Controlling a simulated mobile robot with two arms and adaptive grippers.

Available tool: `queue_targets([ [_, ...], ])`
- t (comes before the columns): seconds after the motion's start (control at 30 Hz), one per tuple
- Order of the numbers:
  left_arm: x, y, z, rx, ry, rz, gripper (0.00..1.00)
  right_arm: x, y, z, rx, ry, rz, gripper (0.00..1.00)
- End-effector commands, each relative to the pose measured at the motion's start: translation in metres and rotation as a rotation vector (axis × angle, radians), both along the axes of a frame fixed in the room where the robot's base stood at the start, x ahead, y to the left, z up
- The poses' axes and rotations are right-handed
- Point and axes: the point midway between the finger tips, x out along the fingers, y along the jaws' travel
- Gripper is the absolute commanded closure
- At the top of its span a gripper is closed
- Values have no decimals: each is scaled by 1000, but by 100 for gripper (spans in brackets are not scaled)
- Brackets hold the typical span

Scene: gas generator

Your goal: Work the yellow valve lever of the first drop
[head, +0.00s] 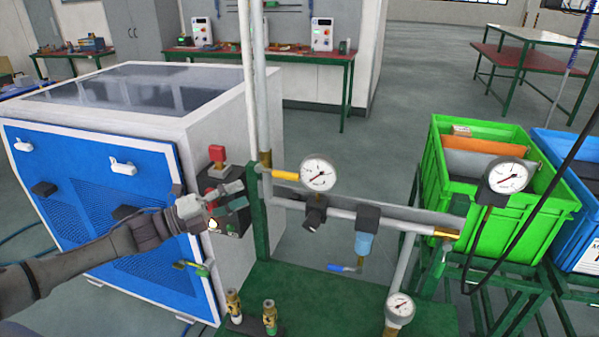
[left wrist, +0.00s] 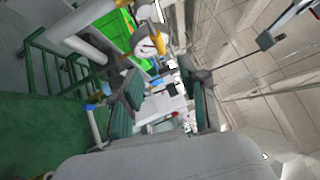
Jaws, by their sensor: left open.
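The yellow valve lever (head: 285,175) lies roughly level on the pipework, just left of a round pressure gauge (head: 318,175) and right of the upright pipe (head: 257,110). In the left wrist view the yellow lever (left wrist: 159,42) shows above the fingers, next to a gauge (left wrist: 145,45). My left gripper (head: 240,196) is open and empty. It is left of the lever and a little lower, apart from it, in front of the control box with the red switch (head: 217,153). Its fingers also show in the left wrist view (left wrist: 165,105). My right gripper is not in view.
The blue and white cabinet (head: 95,185) stands close on the left. A green post (head: 257,205) stands by my fingers. A blue-handled valve (head: 345,268) hangs below the pipe. A green crate (head: 530,225) is at the right. Open floor lies behind.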

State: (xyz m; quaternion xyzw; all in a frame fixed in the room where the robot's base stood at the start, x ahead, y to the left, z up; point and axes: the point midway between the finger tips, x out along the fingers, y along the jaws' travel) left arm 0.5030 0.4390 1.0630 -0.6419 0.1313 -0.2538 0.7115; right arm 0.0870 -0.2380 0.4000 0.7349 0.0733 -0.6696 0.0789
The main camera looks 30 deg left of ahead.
Motion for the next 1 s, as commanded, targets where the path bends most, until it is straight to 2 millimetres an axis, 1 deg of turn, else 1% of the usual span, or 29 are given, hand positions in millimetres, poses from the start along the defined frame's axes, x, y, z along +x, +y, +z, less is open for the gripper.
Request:
queue_targets([
  [0.23,23,-14,4,1,-3,1,57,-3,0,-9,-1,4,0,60],
  [0.47,46,-27,8,1,-3,4,57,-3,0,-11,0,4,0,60],
  [0.7,70,-42,13,-3,-3,4,57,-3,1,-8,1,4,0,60],
  [1.0,101,-61,18,-4,0,6,57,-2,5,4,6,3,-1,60],
])
